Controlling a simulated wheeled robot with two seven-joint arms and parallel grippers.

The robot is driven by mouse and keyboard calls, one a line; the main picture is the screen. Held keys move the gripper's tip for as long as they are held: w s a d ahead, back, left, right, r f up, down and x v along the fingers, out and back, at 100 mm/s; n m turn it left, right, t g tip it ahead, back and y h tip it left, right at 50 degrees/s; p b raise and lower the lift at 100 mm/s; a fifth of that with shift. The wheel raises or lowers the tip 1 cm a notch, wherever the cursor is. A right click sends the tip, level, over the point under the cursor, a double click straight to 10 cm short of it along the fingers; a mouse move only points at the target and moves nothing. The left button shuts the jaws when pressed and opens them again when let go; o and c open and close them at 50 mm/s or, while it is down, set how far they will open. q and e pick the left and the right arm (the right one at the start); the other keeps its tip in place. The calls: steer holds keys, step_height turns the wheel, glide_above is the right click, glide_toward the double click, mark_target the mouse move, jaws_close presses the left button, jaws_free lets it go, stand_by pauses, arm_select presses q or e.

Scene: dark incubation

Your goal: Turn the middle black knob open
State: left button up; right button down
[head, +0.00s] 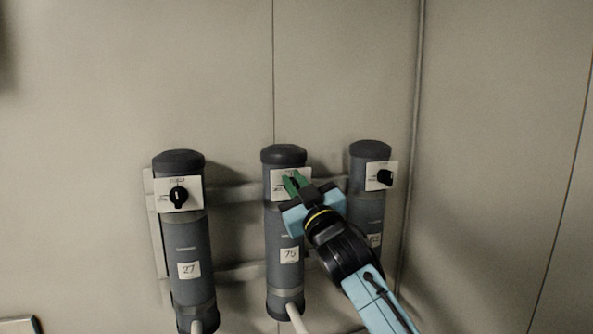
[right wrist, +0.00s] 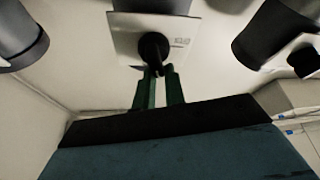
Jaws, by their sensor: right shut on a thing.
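Three grey cylinders with black caps stand in a row against the wall, each with a white plate and a black knob. The middle cylinder (head: 284,223) bears the label 75. Its knob is hidden in the head view behind my right gripper (head: 292,182), whose green fingers reach its white plate (head: 277,176). In the right wrist view the middle black knob (right wrist: 153,46) shows in front of the plate, its handle between the tips of my right gripper (right wrist: 158,74). The right gripper is shut on this knob. My left gripper is not in view.
The left cylinder (head: 190,250) has its knob (head: 178,196) upright and the label 27. The right cylinder (head: 370,205) stands close to my right arm, its knob (head: 385,177) on a plate. Pale rails run behind the cylinders. The wall above is clear.

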steer(key=shift+w+a+f+n+g+y+p, duration=0.1)
steer(key=shift+f+n+g+y+p, duration=0.2)
steer(key=shift+n+g+p, duration=1.75)
steer(key=shift+s+f+n+g+y+p, duration=0.1)
steer(key=shift+f+n+y+p, duration=0.2)
steer(key=shift+n+p, duration=2.05)
steer(key=shift+w+a+f+n+g+y+p, duration=0.1)
steer(key=shift+f+n+g+y+p, duration=0.65)
steer(key=shift+n, duration=3.15)
steer(key=shift+r+g+h, duration=0.4)
steer(key=shift+r+h, duration=0.1)
steer(key=shift+h, duration=0.05)
steer(key=shift+d, duration=0.1)
steer(key=c, duration=1.5)
jaws_free()
steer(key=shift+r, duration=0.1)
steer(key=shift+o, duration=0.2)
steer(key=shift+w+d, duration=0.1)
steer(key=shift+w, duration=0.05)
